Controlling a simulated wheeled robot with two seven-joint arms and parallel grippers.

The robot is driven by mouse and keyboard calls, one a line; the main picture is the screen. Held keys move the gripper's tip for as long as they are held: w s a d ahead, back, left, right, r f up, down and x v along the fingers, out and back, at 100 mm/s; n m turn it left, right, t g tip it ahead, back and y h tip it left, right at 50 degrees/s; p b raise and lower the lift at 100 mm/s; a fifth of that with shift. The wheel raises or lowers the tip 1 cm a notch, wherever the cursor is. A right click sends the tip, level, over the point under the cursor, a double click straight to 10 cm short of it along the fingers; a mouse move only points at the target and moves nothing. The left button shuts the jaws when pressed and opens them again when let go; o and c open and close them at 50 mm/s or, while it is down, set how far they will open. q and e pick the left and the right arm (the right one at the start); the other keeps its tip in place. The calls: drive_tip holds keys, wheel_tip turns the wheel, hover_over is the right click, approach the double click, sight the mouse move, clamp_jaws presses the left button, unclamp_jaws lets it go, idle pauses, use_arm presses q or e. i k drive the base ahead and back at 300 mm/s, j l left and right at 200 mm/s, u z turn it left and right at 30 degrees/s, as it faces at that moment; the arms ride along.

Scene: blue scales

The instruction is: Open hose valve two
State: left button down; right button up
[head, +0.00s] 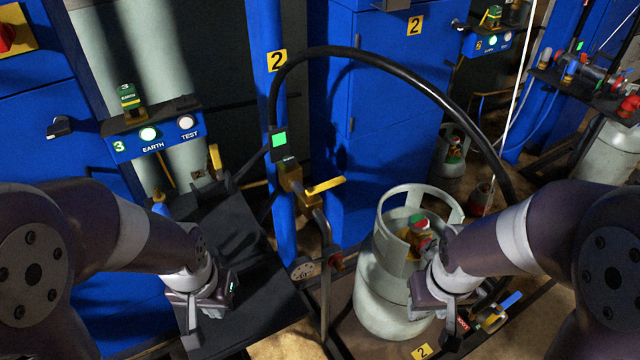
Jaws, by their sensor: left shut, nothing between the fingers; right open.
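A yellow lever valve (325,186) is on the blue post marked 2 (277,62); its lever points right, below a small box with a green screen (279,140). A black hose (400,66) arches from this post to the right and passes behind my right arm. A valve with a blue handle (511,300) sits low at the right, beside my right gripper. My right gripper (452,335) is open, in front of the pale gas cylinder (377,300); I see nothing held. My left gripper (195,330) is shut and empty, over the dark platform, apart from the valves.
A blue panel marked 3 (155,139) with EARTH and TEST lamps stands at the left. The dark platform (250,265) lies below it. The cylinder has a collar and a red and green valve (418,226). Pipes (325,270) stand between my grippers. More cylinders stand behind at the right.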

sight(310, 191)
drive_tip(key=k+l+u, duration=0.35)
drive_tip(key=i+l+u, duration=0.1)
drive_tip(key=l+u, duration=0.5)
drive_tip(key=i+j, duration=0.05)
